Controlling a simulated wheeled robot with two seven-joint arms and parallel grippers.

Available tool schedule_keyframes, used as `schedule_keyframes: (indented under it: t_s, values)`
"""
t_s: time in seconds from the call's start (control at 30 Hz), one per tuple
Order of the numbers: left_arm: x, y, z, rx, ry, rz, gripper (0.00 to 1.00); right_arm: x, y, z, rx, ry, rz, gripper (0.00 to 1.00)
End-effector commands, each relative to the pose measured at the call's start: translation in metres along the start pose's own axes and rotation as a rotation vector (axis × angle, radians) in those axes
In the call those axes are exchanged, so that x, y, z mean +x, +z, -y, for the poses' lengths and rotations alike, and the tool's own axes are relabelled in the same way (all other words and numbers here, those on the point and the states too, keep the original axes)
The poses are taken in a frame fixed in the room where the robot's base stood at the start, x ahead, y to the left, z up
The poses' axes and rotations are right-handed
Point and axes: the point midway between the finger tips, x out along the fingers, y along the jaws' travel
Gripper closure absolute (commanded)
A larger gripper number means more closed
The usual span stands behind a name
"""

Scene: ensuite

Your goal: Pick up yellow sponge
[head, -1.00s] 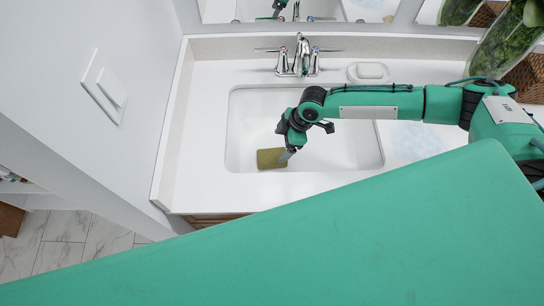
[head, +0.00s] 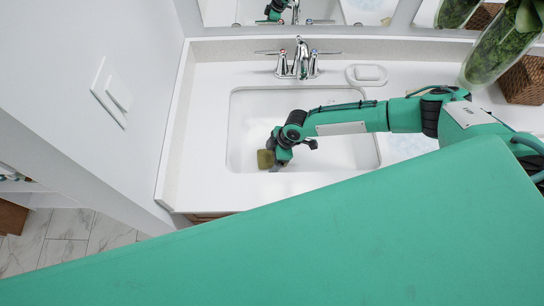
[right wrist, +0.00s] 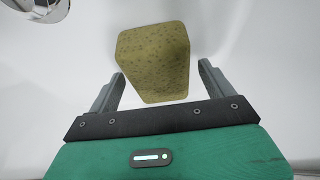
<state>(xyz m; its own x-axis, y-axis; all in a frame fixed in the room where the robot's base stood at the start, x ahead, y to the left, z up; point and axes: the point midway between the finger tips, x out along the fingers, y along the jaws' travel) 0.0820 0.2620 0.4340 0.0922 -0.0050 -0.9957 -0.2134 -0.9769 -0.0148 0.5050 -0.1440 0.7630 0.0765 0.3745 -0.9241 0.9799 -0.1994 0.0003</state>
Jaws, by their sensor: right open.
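The yellow sponge (head: 265,159) is a dull olive-yellow block in the white sink basin, near its front left. In the right wrist view the sponge (right wrist: 153,60) is speckled, with its near end between the two finger tips and most of it beyond them. My right gripper (right wrist: 160,78) is open, with a finger on each side of the sponge's near end. In the head view the right gripper (head: 276,165) is down in the basin at the sponge's right side and partly hides it. I cannot tell whether a finger touches it. My left gripper is not in view.
The sink basin (head: 240,115) has walls all around. A chrome faucet (head: 301,62) stands behind it, with a soap dish (head: 367,74) to the right. A glass vase (head: 490,55) and a wicker basket (head: 525,80) stand at the back right. A wall is close on the left.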

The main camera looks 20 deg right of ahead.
Motion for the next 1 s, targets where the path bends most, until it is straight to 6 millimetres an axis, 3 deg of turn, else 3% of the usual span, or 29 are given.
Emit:
schedule_keyframes:
  t_s: [0.87, 1.0]
  values:
    - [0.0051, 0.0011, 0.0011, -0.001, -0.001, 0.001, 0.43, 0.0041, 0.0019, -0.0001, 0.0, 0.0, 0.0, 0.15]
    - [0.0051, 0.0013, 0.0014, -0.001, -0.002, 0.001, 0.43, 0.0041, 0.0019, -0.0001, 0.0, 0.0, 0.0, 0.43]
